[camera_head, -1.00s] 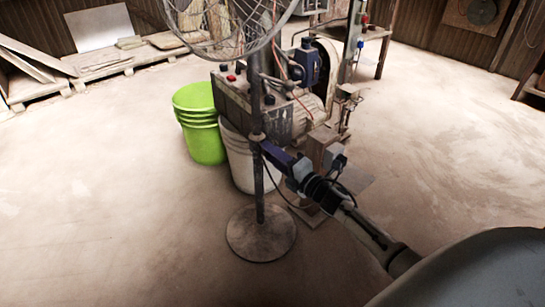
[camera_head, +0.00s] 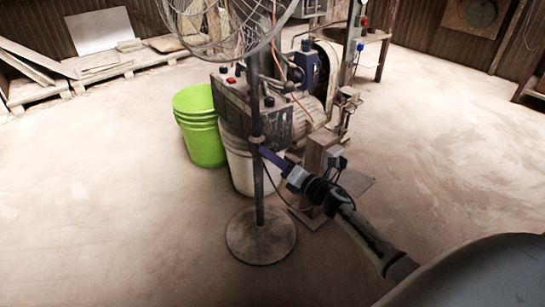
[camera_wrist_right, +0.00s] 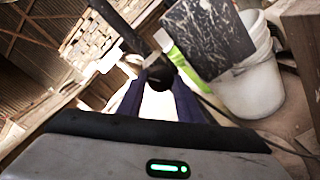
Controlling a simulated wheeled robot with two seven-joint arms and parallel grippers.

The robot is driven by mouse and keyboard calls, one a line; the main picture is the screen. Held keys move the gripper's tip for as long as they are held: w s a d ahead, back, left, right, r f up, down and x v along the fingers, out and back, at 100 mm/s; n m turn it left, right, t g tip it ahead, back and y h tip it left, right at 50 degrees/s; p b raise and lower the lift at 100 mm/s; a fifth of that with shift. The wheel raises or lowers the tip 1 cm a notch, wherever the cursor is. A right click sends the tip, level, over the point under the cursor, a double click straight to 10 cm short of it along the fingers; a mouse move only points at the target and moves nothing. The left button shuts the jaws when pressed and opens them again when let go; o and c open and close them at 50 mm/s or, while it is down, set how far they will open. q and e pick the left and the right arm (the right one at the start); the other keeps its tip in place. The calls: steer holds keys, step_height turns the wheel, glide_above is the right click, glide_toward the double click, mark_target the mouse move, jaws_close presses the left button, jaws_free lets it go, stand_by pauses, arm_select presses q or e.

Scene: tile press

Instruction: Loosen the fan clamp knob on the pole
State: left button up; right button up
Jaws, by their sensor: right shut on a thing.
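The dark fan pole (camera_head: 259,185) stands upright on a round base (camera_head: 261,236), with the wire fan cage (camera_head: 215,22) at its top. A clamp collar (camera_head: 257,141) sits partway up the pole. In the right wrist view, the black clamp knob (camera_wrist_right: 159,77) lies between the tips of two blue fingers. My right gripper (camera_head: 265,152) reaches the pole from the right at collar height and is shut on the knob. In the head view the fingers largely hide the knob. My left gripper is not in view.
A green bucket stack (camera_head: 201,130) and a white bucket (camera_head: 240,165) stand close behind the pole. The dusty press machine (camera_head: 300,105) is behind them, with a loose cable near the arm. The floor is clear to the left and right.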

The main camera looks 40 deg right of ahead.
steer(key=o, duration=1)
steer(key=shift+o, duration=0.2)
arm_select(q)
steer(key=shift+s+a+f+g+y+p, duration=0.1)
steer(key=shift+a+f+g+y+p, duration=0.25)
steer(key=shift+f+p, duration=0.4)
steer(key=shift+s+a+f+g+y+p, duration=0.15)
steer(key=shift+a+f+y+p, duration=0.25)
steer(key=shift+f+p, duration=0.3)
arm_select(e)
steer(key=s, duration=1)
steer(key=shift+s+d, duration=0.2)
steer(key=shift+d, duration=0.2)
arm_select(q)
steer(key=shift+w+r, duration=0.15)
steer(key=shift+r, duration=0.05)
